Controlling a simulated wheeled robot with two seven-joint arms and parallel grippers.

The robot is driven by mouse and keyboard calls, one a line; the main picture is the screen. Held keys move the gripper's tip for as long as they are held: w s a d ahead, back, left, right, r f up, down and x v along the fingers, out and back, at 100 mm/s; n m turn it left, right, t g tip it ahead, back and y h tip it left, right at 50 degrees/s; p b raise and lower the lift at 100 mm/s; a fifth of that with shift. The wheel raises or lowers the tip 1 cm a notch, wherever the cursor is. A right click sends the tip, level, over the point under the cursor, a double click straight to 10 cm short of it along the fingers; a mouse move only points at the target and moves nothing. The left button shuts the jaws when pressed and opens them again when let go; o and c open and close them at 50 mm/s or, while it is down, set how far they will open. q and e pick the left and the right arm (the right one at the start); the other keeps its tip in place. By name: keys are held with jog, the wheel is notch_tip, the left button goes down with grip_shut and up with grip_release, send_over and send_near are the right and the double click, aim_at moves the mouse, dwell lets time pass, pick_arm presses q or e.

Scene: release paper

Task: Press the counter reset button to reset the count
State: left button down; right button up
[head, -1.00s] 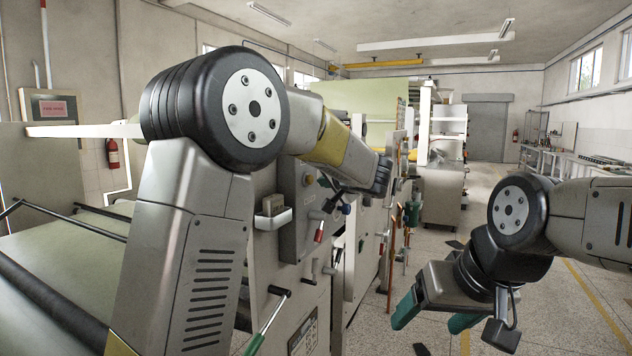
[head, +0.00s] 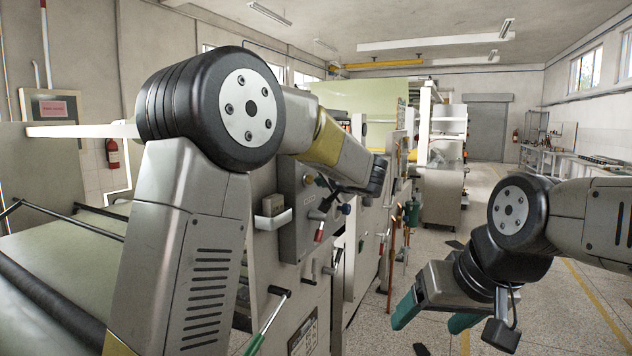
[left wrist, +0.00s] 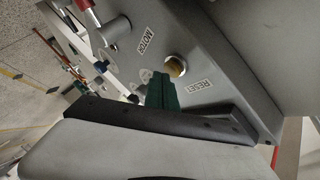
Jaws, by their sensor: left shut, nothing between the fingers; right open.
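The button by the RESET label is a round brass-coloured knob (left wrist: 175,66) on the grey control panel (left wrist: 215,55). It also shows as a small yellow spot in the head view (head: 309,180). My left gripper (left wrist: 162,90) has its green fingers shut and empty, with the tips just beside the button. I cannot tell whether they touch it. In the head view my left wrist partly hides the panel's right side. My right gripper (head: 434,314) is open and empty above the floor at the lower right. No counter display can be made out.
A MOTOR label (left wrist: 147,42) and a red-handled lever (left wrist: 88,10) are close to the button. A small grey box (head: 272,205) sits in a white holder on the machine's side. A green-handled lever (head: 268,325) sticks out below.

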pick_arm(q)
jog(key=shift+w+a, duration=0.2)
jog(key=shift+a, duration=0.3)
dwell(0.6)
jog(key=shift+d, duration=0.1)
jog(key=shift+s+d, duration=0.35)
jog(key=shift+d, duration=0.4)
jog(key=shift+d, duration=0.1)
jog(key=d, duration=0.1)
jog(key=s+d, duration=0.1)
jog(key=d, duration=0.1)
jog(key=s+d, duration=0.1)
jog(key=shift+d, duration=0.25)
dwell(0.5)
